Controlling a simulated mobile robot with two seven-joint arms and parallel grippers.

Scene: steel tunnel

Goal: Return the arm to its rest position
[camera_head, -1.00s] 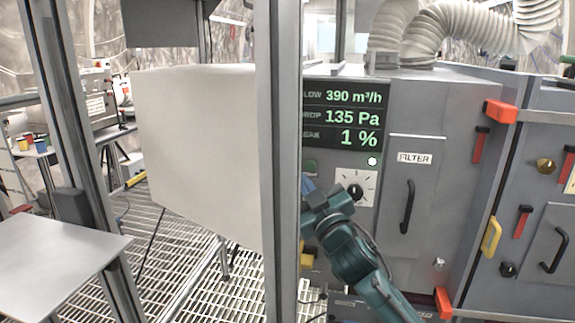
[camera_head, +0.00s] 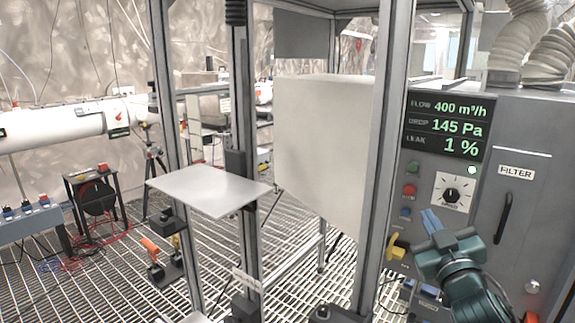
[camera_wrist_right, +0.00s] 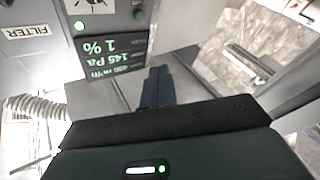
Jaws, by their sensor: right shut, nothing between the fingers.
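My right arm comes in from the lower right of the head view, in front of the grey filter cabinet. Its right gripper (camera_head: 431,221) has blue fingers held together and empty, below and left of the dial (camera_head: 453,195). In the right wrist view the fingers (camera_wrist_right: 157,88) also lie side by side, with nothing between them. The fingers look apart from the dial, though the depth gap is hard to judge. My left gripper does not show.
The cabinet's display (camera_head: 446,124) reads 400 m³/h, 145 Pa and 1 %. A metal post (camera_head: 386,150) and a pale panel (camera_head: 322,150) stand left of my arm. A grey shelf plate (camera_head: 208,190) juts out farther left. Grating floor lies between.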

